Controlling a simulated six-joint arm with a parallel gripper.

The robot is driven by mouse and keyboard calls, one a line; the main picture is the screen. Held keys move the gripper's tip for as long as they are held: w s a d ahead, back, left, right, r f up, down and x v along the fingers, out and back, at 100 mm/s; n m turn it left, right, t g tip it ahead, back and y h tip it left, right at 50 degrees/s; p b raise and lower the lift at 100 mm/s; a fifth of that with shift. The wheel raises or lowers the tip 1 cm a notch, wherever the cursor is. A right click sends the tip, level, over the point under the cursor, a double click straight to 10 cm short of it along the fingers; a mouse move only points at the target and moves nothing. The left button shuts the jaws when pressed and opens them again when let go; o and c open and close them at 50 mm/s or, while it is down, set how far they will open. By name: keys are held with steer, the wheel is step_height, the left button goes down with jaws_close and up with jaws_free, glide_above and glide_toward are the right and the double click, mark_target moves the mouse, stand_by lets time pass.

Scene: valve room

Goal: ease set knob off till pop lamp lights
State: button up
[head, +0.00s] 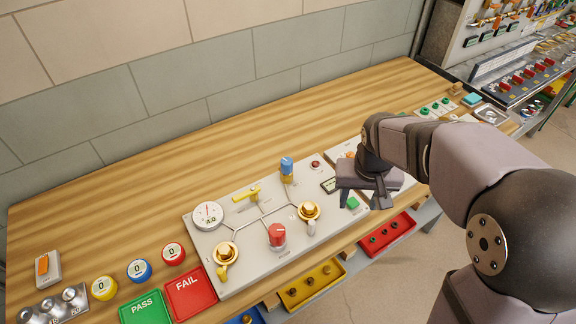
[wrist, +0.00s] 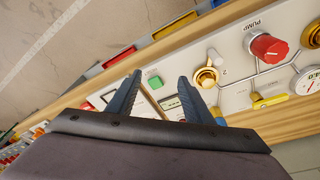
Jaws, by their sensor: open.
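On the grey valve panel (head: 240,265), a blue knob (head: 287,165) on a brass body stands at the back edge. I take it for the set knob; its label is not readable. A small dark red lamp (head: 315,165) sits to its right, probably the pop lamp, and looks unlit. A round gauge (head: 208,215) at the left reads about 4.0; it also shows in the wrist view (wrist: 308,80). My gripper (head: 364,199) is open and empty above the panel's right end, right of the blue knob. In the wrist view its fingers (wrist: 160,78) are spread, and a bit of blue shows behind one.
The panel also carries a red PUMP knob (head: 277,234), brass valves (head: 309,211) (head: 226,253), a yellow lever (head: 246,195) and a green button (head: 352,203). PASS (head: 146,306) and FAIL (head: 190,291) plates lie left. Bins hang below the front edge. Bare wood lies behind.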

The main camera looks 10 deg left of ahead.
steer(key=w+a+t+b, duration=0.1)
steer(key=w+a, duration=0.5)
steer(key=a, duration=0.3)
steer(key=r+n+t+y+b, duration=0.1)
steer(key=r+n+b, duration=0.1)
glide_above(287, 161)
steer(key=s, duration=0.3)
steer(key=shift+m, duration=0.3)
steer(key=shift+w+d+p+x, duration=0.15)
steer(key=shift+p+x, duration=0.6)
steer(key=shift+x, duration=1.15)
steer(key=shift+w+d+p+x, duration=0.15)
steer(key=shift+p+x, duration=0.55)
steer(key=shift+x, duration=1.2)
steer(key=shift+r, duration=0.1)
steer(key=shift+c, duration=0.4)
steer(key=c, duration=1)
